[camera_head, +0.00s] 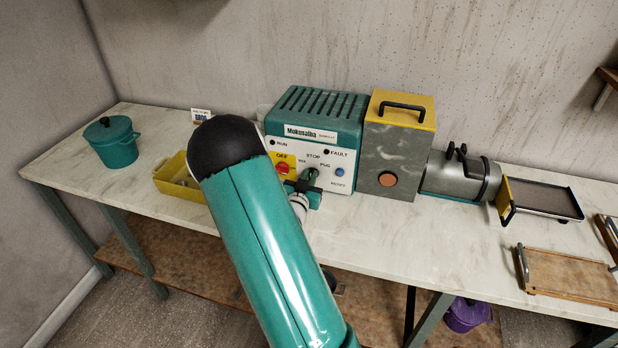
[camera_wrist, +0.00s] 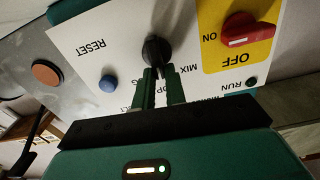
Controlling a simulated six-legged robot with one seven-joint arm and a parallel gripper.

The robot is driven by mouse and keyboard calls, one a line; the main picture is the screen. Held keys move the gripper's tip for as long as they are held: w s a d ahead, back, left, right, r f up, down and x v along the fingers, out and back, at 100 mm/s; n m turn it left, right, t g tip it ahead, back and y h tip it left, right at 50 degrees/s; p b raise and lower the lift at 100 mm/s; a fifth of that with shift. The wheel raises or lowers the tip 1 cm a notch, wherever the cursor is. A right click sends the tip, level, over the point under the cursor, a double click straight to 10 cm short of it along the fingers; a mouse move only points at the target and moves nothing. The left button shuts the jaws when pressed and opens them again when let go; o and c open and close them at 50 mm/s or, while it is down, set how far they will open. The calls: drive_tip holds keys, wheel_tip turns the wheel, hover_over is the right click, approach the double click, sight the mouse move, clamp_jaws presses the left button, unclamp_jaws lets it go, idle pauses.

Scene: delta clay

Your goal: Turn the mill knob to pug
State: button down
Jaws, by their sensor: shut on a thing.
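The teal mill (camera_head: 318,112) stands on the table against the wall, with a white control panel on its front. The black mill knob (camera_wrist: 156,50) shows in the wrist view, where the panel appears upside down. My gripper (camera_wrist: 160,75) is shut on this knob, its two green fingers reaching up to it from below. In the head view my gripper (camera_head: 303,186) is at the panel and mostly covers the knob. MIX, STOP and PUG labels sit around it. My fingers partly hide the lettering in the wrist view. Which label the knob points to I cannot tell.
Beside the knob are a red switch (camera_wrist: 248,30) on a yellow OFF/ON plate and a blue RESET button (camera_wrist: 107,84). A yellow tray (camera_head: 172,178) and a teal lidded pot (camera_head: 116,148) stand left. A grey box (camera_head: 390,155) and metal cylinder (camera_head: 452,178) stand right.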

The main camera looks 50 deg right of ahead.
drive_tip(key=shift+s+d+f+m, duration=0.1)
drive_tip(key=shift+s+m, duration=0.05)
drive_tip(key=shift+m, duration=1.05)
drive_tip(key=shift+s+d+f+m, duration=0.1)
drive_tip(key=shift+s+m, duration=0.1)
drive_tip(key=shift+m, duration=1)
drive_tip(key=shift+s+d+m, duration=0.1)
drive_tip(key=shift+s+m, duration=0.05)
drive_tip(key=shift+m, duration=1.05)
drive_tip(key=c, duration=1.4)
unclamp_jaws()
drive_tip(key=shift+c, duration=0.2)
drive_tip(key=shift+a, duration=0.1)
drive_tip(key=v, duration=1.3)
drive_tip(key=shift+s+a, duration=0.25)
drive_tip(key=shift+a, duration=0.05)
